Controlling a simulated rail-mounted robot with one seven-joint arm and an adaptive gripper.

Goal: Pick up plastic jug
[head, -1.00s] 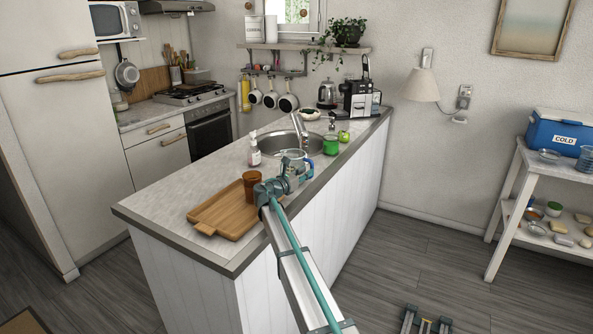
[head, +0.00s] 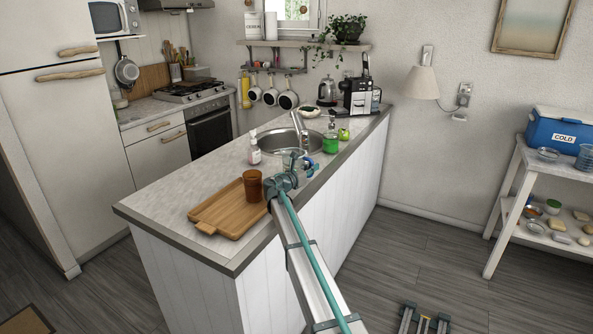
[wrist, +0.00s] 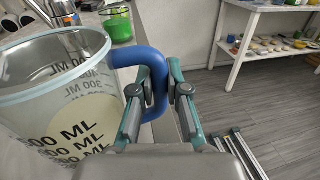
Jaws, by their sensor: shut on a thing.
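The plastic jug (wrist: 62,95) is clear, with millilitre marks and a blue handle (wrist: 152,72). It fills the left of the wrist view, and its base is out of frame. My gripper (wrist: 156,95) is shut on the blue handle, one finger on each side. In the head view the jug (head: 292,158) is at the counter's right side, in front of the sink, partly hidden by my gripper (head: 293,172). I cannot tell whether its base touches the counter.
A brown cup (head: 252,186) stands on a wooden board (head: 226,212) to the left.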

